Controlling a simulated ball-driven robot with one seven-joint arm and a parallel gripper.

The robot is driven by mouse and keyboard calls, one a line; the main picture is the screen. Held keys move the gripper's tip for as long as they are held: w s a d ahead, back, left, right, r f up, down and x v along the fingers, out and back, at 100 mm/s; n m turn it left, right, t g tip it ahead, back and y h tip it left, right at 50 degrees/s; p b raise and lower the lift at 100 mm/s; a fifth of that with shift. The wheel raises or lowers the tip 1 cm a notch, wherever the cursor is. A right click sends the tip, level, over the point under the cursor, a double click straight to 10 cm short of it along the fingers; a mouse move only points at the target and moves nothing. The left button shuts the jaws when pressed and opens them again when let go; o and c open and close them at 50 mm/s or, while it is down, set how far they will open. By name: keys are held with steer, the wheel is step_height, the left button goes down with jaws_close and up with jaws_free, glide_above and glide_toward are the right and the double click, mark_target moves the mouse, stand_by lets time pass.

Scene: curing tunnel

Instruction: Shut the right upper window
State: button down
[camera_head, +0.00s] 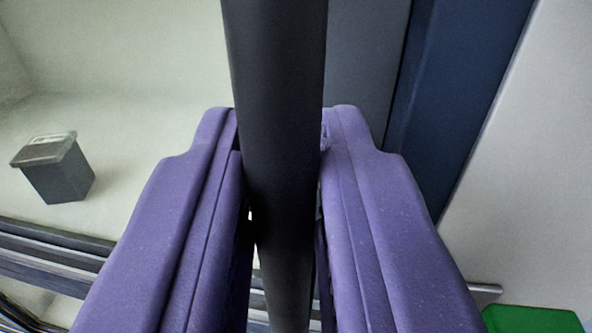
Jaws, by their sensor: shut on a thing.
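My gripper (278,125) has two purple fingers, one on each side of a dark grey bar (277,60). The fingers are shut on the bar, which runs from the top edge of the picture down between them. The bar looks like a handle, but which window it belongs to cannot be told. A grey-blue panel (362,55) shows just right of the bar, and a dark blue upright strip (455,95) stands beside it. The window as a whole is not clearly visible, and the fingers hide much of the lower middle.
A dark grey bin (58,172) with a lighter top stands on the pale floor at the left. Dark and metallic rails (50,262) cross the lower left. A pale surface (535,190) fills the right, with a green object (535,320) at the bottom right corner.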

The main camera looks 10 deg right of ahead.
steer(key=shift+d, duration=0.15)
steer(key=c, duration=1.2)
jaws_free()
steer(key=shift+s+d, duration=0.1)
steer(key=s, duration=0.5)
steer(key=s+a, duration=0.1)
steer(key=s, duration=0.1)
steer(key=shift+s+b, duration=0.35)
